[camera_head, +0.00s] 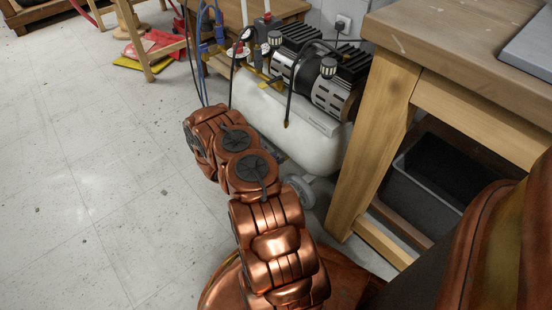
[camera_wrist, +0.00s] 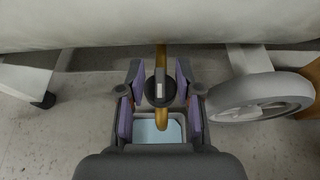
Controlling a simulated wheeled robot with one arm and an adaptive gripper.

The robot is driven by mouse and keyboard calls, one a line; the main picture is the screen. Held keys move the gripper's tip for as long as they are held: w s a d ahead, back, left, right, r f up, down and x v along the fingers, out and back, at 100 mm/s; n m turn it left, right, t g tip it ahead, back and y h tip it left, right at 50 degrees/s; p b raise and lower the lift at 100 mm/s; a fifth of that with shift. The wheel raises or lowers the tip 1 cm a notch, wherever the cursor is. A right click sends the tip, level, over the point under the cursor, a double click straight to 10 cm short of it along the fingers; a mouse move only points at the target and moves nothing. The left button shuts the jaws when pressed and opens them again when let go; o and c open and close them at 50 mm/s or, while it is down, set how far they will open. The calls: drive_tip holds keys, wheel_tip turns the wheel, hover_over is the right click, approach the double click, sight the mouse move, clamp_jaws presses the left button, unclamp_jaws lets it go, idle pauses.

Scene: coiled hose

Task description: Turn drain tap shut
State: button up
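The drain tap (camera_wrist: 160,90) shows in the wrist view as a round dark knob with a pale mark, on a brass pipe that comes out under the white tank (camera_wrist: 100,25). My gripper (camera_wrist: 159,92) is open, its two purple-padded fingers standing on the left and right of the knob. Small gaps show between the fingers and the knob, so it does not look gripped. In the head view, the white tank (camera_head: 270,120) belongs to a compressor, and my copper arm reaches down beside it. The tap and my gripper are hidden there.
A pale tray (camera_wrist: 146,122) with a light-blue inside lies below the tap. A grey wheel (camera_wrist: 260,97) is close on the right, and a tank foot (camera_wrist: 32,82) is on the left. A wooden bench (camera_head: 375,140) stands right of the compressor. The floor at left is mostly clear.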

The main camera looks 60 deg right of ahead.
drive_tip(key=o, duration=0.4)
drive_tip(key=shift+o, duration=0.2)
drive_tip(key=shift+a, duration=0.15)
drive_tip(key=v, duration=1.1)
drive_tip(key=shift+a+r, duration=0.15)
drive_tip(key=shift+a, duration=0.2)
drive_tip(key=shift+w, duration=0.1)
drive_tip(key=s+a+r+m+g+y+p, duration=0.1)
drive_tip(key=s+a+r+m+p, duration=0.15)
drive_tip(key=r+p, duration=0.75)
drive_tip(key=s+a+r+m+g+y+p, duration=0.1)
drive_tip(key=s+a+r+m, duration=0.2)
drive_tip(key=r, duration=1.6)
drive_tip(key=s+a+r+m+g+y+p, duration=0.15)
drive_tip(key=r+m+p, duration=0.35)
drive_tip(key=r, duration=0.9)
drive_tip(key=s+a+r+m+t+y+p, duration=0.1)
drive_tip(key=s+a+r+y+p, duration=0.2)
drive_tip(key=a+r, duration=0.7)
drive_tip(key=s+a+r+m+t+y+p, duration=0.2)
drive_tip(key=s+a+r+y+p, duration=0.1)
drive_tip(key=s+a+r+p, duration=0.4)
drive_tip(key=s+a+r+m+t+y+p, duration=0.1)
drive_tip(key=s+a+r+p, duration=0.4)
drive_tip(key=a+r+p, duration=0.8)
wheel_tip(320, 180, up, 4)
drive_tip(key=shift+a+f+t+y, duration=0.2)
drive_tip(key=shift+a+t+y, duration=0.25)
drive_tip(key=shift+y, duration=0.8)
